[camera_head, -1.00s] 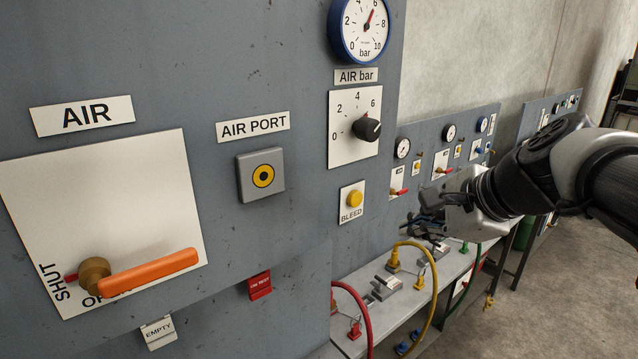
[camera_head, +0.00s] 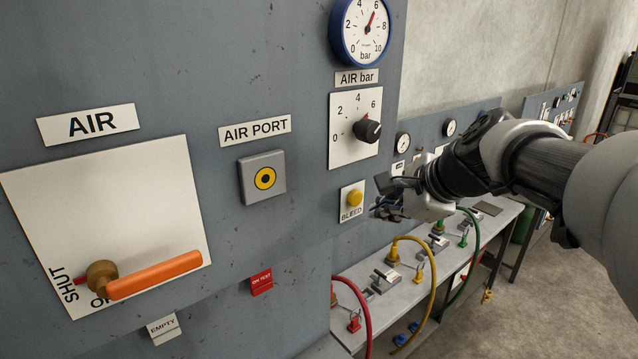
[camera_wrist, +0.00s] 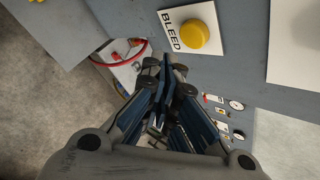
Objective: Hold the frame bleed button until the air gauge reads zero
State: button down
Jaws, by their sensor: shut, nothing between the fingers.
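The yellow bleed button (camera_head: 355,198) sits on a white plate marked BLEED on the grey panel. It also shows in the wrist view (camera_wrist: 194,34), beyond my fingertips and a little right of them. The air gauge (camera_head: 362,27) has a blue rim, and its red needle points a little past 6, not at zero. My gripper (camera_head: 384,197) is shut and empty, just right of the BLEED plate and apart from the button. The shut fingers show in the wrist view (camera_wrist: 165,75).
A black knob (camera_head: 367,130) is above the button. The air port (camera_head: 262,177) and an orange valve handle (camera_head: 153,275) are to the left. A bench (camera_head: 410,290) with red, yellow and green hoses is below. More gauge panels stand behind my arm.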

jog(key=shift+w+a, duration=0.6)
jog(key=shift+w, duration=0.2)
jog(key=shift+p, duration=0.35)
dwell(0.6)
jog(key=shift+w+a, duration=0.2)
jog(key=shift+w, duration=0.15)
jog(key=shift+w+a+p, duration=0.3)
jog(key=shift+w+p, duration=0.1)
jog(key=shift+p, duration=0.1)
dwell(0.6)
jog(key=shift+s+d, duration=0.1)
jog(key=shift+s, duration=0.05)
dwell(1.8)
jog(key=shift+s+d+b, duration=0.4)
jog(key=shift+s, duration=0.2)
jog(key=shift+s+d+b, duration=0.4)
jog(key=shift+s+d, duration=0.35)
jog(key=shift+s, duration=0.3)
jog(key=shift+s+d+b, duration=0.4)
jog(key=shift+s+d, duration=0.35)
jog(key=shift+s, duration=0.25)
